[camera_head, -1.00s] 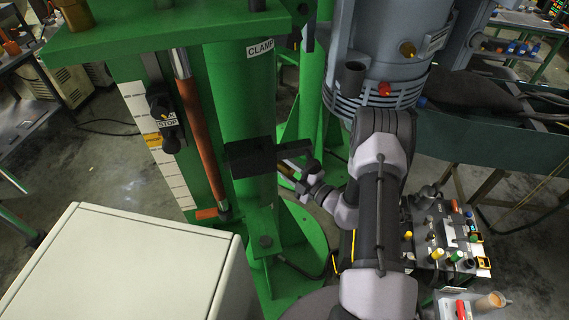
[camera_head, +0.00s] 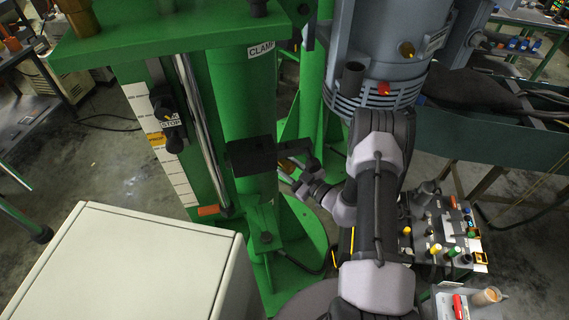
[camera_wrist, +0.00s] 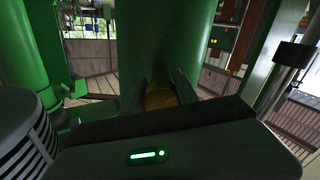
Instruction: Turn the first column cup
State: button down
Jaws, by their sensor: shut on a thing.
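The thick green column (camera_head: 243,100) stands left of my arm, with a white CLAMP label (camera_head: 262,49) near its top. A brass-coloured round piece, which I take for the column cup (camera_wrist: 161,98), sits against the column in the wrist view. My gripper (camera_wrist: 158,90) is shut on it, with one dark finger on each side. In the head view my gripper (camera_head: 287,168) is at the column's right side, beside a dark block (camera_head: 252,156). The cup is mostly hidden there by the gripper, and its turn angle cannot be told.
A bright metal rod (camera_head: 200,125) and a STOP control (camera_head: 170,122) are left of the column. A pale cabinet (camera_head: 130,265) stands at the front left. A grey motor housing (camera_head: 375,60) is close to my arm. A panel of knobs (camera_head: 440,235) is at the right.

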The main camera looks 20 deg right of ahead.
jog(key=shift+m, duration=0.6)
jog(key=c, duration=0.9)
grip_release()
jog(key=p+v, duration=0.1)
jog(key=v, duration=1.6)
jog(key=shift+s, duration=0.25)
